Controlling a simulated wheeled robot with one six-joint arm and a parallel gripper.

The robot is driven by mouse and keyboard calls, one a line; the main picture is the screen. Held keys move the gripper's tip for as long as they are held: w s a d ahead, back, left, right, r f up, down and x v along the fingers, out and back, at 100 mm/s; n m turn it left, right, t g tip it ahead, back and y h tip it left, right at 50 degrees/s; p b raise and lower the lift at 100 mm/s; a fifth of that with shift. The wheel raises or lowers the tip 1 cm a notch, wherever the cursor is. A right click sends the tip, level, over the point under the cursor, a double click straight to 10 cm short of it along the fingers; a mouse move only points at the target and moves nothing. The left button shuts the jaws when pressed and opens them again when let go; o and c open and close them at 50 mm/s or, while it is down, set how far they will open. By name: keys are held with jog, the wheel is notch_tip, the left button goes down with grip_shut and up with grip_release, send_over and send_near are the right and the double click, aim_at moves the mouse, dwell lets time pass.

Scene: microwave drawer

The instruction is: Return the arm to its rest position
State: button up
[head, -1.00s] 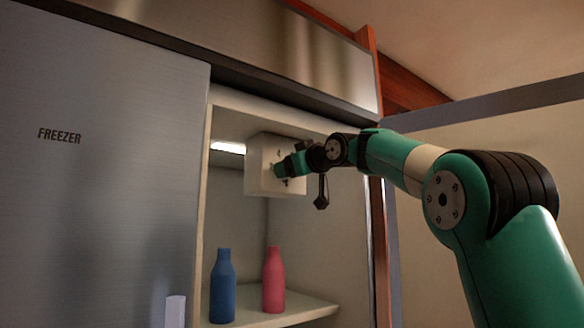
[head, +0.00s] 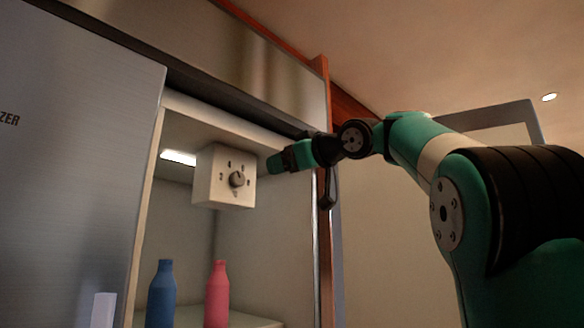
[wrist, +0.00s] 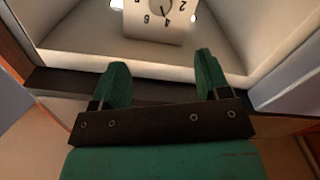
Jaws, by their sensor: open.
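My gripper (head: 274,162) is at the end of my green arm (head: 420,145), raised in front of the open fridge compartment in the head view. In the wrist view my gripper (wrist: 160,78) shows two green fingers spread apart with nothing between them. A white dial box (head: 224,178) with a round knob and markings hangs under the compartment's ceiling. My gripper is to its right, apart from it. The dial box (wrist: 160,18) also shows at the top of the wrist view, beyond the fingertips.
A blue bottle (head: 161,295) and a pink bottle (head: 216,295) stand upright on the shelf below the dial box. A grey freezer door (head: 70,170) is at the left. A wooden side panel (head: 325,230) edges the compartment near my wrist. Open space lies right of it.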

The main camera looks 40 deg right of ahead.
jog(key=shift+s, duration=0.65)
